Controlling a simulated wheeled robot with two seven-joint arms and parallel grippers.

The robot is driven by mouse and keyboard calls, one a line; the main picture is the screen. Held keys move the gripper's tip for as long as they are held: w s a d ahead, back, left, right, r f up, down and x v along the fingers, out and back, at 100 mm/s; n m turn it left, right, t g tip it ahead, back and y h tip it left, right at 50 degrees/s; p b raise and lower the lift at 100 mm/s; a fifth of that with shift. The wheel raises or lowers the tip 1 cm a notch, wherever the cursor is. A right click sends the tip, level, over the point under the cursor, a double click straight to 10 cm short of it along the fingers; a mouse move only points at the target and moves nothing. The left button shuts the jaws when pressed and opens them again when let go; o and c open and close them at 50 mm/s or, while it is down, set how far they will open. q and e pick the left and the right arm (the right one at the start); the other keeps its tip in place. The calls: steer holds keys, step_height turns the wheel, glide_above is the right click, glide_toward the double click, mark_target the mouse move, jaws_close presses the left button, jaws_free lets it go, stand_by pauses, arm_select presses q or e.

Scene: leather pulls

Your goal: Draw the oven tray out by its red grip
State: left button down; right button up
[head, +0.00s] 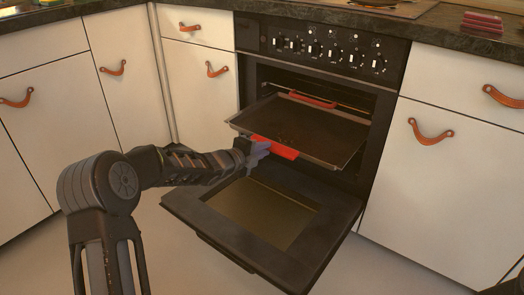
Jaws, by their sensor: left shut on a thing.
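The dark oven tray (312,124) sits level in the open oven, its front part sticking out past the oven's front. A red grip (275,147) is on its near edge, and a second red grip (313,100) is on its far edge. My left gripper (262,149) is shut on the left part of the near red grip, and its fingers cover some of it. A small dark piece at the bottom right corner may be part of my right arm; my right gripper does not show.
The oven door (265,222) hangs open and low below the tray. White cabinets with leather pulls (431,132) stand on both sides. The control panel with knobs (330,52) is above the oven. Red items (482,22) lie on the dark counter. The floor in front is clear.

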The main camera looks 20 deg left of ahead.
arm_select(q)
steer(key=c, duration=1.3)
jaws_free()
steer(key=p+v, duration=0.2)
steer(key=v, duration=0.5)
steer(key=shift+s+p, duration=0.3)
steer(key=shift+s, duration=0.1)
steer(key=shift+a, duration=0.1)
